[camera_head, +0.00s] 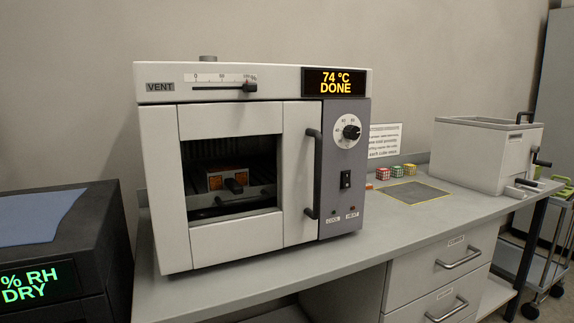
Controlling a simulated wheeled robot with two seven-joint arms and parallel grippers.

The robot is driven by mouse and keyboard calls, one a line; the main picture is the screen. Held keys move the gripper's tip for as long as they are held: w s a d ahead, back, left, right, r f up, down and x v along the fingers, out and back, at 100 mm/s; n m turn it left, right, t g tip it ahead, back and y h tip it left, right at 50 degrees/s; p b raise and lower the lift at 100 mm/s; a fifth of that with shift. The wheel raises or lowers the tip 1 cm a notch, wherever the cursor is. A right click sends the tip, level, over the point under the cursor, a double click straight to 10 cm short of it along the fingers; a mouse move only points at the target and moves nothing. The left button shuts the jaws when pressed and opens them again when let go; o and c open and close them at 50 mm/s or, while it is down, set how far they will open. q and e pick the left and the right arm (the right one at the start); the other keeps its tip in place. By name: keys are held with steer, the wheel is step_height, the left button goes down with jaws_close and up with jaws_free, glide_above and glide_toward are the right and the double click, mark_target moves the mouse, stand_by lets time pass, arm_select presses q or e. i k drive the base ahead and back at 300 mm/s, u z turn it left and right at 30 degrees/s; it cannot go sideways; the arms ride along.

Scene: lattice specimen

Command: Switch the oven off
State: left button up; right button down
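The oven (228,238) is a white box with a grey control panel, standing on the grey bench. Its display (334,81) reads "74 °C DONE" in yellow. A black rocker switch (346,180) sits on the panel, below the round temperature dial (350,132). Two small indicators, one dark and one reddish, are under the switch, above small labels. The oven door is closed, with a dark vertical handle (313,174) at its right. Through its window a small block with orange labels (228,180) shows on a rack. Neither of my grippers is in view.
A vent slider (249,87) runs along the oven's top front. Right of the oven are small coloured cubes (396,171), a grey mat (416,193) and a white cranked box (487,153). A dark unit (93,245) reading "% RH DRY" stands at left.

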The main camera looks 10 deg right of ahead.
mark_target(346, 176)
steer(key=z, duration=0.8)
steer(key=i, duration=0.8)
steer(key=u, duration=1.15)
